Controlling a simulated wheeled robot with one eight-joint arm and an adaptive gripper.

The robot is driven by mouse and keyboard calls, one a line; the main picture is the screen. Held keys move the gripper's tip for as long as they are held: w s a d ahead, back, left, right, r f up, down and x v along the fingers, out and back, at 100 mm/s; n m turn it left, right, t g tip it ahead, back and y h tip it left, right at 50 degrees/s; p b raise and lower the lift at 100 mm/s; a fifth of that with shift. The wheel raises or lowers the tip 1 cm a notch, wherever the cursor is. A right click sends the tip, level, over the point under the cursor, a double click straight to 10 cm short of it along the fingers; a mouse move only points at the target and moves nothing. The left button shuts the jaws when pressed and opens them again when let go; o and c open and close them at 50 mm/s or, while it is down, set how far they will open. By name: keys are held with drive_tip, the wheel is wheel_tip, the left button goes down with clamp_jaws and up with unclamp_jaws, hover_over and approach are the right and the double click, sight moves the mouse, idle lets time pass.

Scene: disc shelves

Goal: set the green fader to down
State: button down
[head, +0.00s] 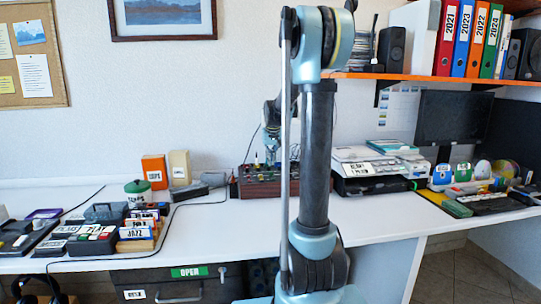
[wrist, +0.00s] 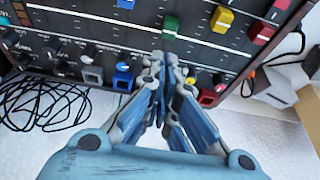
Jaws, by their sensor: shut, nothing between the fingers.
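The green fader (wrist: 171,24) shows in the wrist view at upper middle, on a dark panel with wooden edges. A white slot line runs across the panel by it. My gripper (wrist: 160,66) is shut and empty, its fingertips just below the green cap in the picture; I cannot tell whether they touch the panel. In the head view the mixer panel (head: 258,181) stands on the white desk, partly hidden by my arm, with my gripper (head: 270,158) over it.
A blue fader (wrist: 125,4), a yellow fader (wrist: 221,19) and a red fader (wrist: 262,33) flank the green one. Below are dark knobs, a blue button (wrist: 123,79) and a red button (wrist: 208,97). Black cables (wrist: 42,103) lie at left.

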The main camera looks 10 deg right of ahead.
sight(271, 174)
drive_tip(key=shift+x, duration=1.85)
drive_tip(key=shift+s, duration=0.15)
drive_tip(key=shift+s, duration=1.1)
drive_tip(key=shift+r, duration=0.1)
drive_tip(key=v, duration=1)
drive_tip(key=shift+x, duration=5.3)
drive_tip(key=shift+w+r, duration=0.1)
